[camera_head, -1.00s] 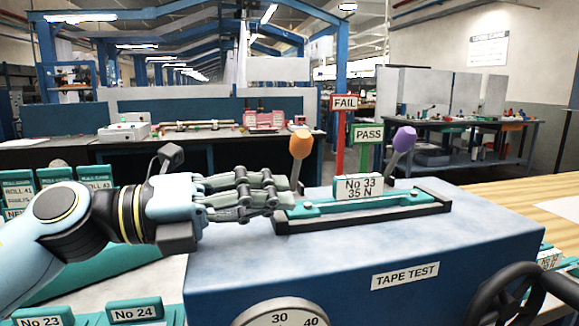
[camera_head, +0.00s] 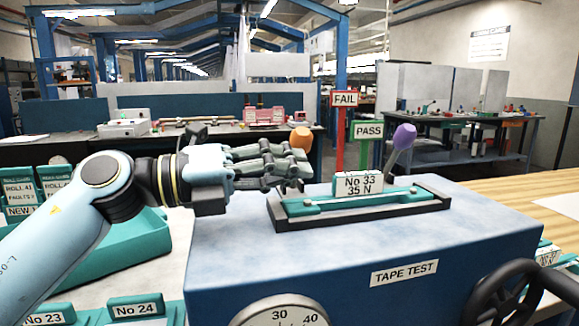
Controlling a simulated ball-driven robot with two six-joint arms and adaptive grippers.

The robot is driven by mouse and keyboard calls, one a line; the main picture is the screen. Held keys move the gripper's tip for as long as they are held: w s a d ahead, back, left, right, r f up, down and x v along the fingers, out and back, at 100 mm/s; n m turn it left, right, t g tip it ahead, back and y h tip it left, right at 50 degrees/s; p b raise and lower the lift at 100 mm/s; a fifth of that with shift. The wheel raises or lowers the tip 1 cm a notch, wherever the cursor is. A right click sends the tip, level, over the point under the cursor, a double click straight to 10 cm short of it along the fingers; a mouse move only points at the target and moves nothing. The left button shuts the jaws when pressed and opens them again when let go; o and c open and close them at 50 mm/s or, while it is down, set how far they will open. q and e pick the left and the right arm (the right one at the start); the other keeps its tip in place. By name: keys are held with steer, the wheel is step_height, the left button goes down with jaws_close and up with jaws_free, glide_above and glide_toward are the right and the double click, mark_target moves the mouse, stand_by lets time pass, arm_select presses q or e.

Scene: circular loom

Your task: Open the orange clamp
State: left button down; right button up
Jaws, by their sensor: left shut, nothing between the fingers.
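The orange clamp's knob (camera_head: 300,139) shows at the back left of the blue tape test machine (camera_head: 300,262). Its lever below the knob is mostly hidden behind my left gripper (camera_head: 298,168). The gripper is shut with nothing between its fingers, and its fingertips overlap the area just below the knob. I cannot tell whether they touch the lever. The purple clamp (camera_head: 401,146) leans up to the right at the tray's far end. A teal strip (camera_head: 310,206) lies in the dark tray on the machine, with the "No 33 35 N" block (camera_head: 359,185) on it. My right gripper is not in view.
A red FAIL sign (camera_head: 344,100) and a green PASS sign (camera_head: 367,130) stand behind the tray. A black handwheel (camera_head: 505,297) is at the front right. A dial (camera_head: 280,315) is at the machine's front. A teal bin (camera_head: 130,245) is at the left.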

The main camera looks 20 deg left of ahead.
mark_target(293, 137)
arm_select(q)
steer(key=shift+w+a+r+n+p, duration=0.15)
steer(key=shift+r+n+p, duration=0.2)
steer(key=shift+p, duration=0.4)
steer(key=shift+w+a+r+n+p, duration=0.15)
steer(key=shift+r+n+p, duration=0.2)
steer(key=shift+p, duration=0.35)
steer(key=r+n+p, duration=0.1)
steer(key=p, duration=0.1)
steer(key=w+r+n+p, duration=0.1)
steer(key=p, duration=0.2)
steer(key=shift+w+a+p, duration=0.2)
steer(key=shift+a+p, duration=0.1)
steer(key=shift+a, duration=0.1)
steer(key=w+a+n+p, duration=0.4)
steer(key=w+p, duration=0.1)
steer(key=w, duration=0.1)
steer(key=shift+w+r, duration=0.15)
steer(key=shift+r, duration=0.3)
steer(key=shift+a, duration=0.15)
steer(key=shift+p, duration=0.35)
